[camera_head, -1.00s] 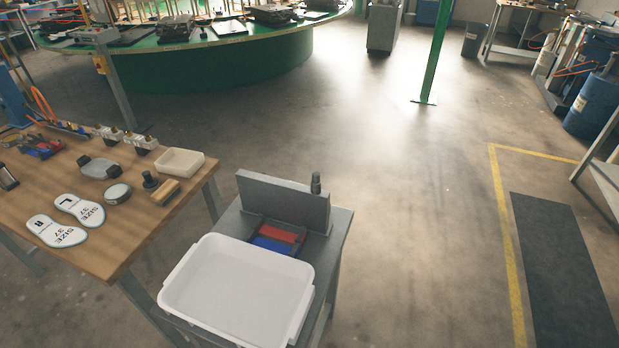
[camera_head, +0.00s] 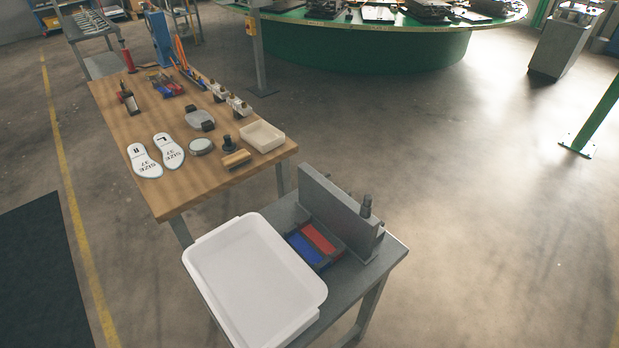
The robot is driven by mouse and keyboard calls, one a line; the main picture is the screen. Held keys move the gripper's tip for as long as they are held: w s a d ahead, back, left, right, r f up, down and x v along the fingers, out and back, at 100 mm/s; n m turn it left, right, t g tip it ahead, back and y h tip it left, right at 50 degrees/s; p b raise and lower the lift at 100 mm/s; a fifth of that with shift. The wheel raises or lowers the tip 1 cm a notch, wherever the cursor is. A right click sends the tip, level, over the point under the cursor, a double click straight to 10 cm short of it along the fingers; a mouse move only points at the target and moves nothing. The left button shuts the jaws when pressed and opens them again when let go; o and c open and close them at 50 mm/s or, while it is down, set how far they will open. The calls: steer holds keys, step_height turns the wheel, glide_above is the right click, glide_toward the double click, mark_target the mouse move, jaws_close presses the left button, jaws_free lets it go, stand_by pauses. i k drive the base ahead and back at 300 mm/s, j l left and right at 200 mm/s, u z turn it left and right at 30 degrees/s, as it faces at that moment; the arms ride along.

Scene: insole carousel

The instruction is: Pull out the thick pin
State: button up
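A dark, stepped upright pin (camera_head: 366,206) stands at the right end of a grey upright plate (camera_head: 335,205) on the small grey cart (camera_head: 395,252). It is the only pin I can make out on this cart; I cannot tell from here whether it is the thick one. Its lower end is hidden at the plate. My gripper is not in view, and nothing is seen touching the pin.
A white tray (camera_head: 197,262) and a bin with red and blue compartments (camera_head: 318,238) share the cart. A wooden table (camera_head: 120,125) with insoles (camera_head: 146,162) and small tools stands left. A green carousel (camera_head: 365,46) is behind.

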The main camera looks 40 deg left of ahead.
mark_target(369, 199)
steer(key=i+j+u, duration=0.2)
steer(key=u, duration=0.15)
steer(key=i+j+u, duration=0.1)
steer(key=i+u, duration=0.6)
steer(key=k+j, duration=0.05)
steer(key=k, duration=0.05)
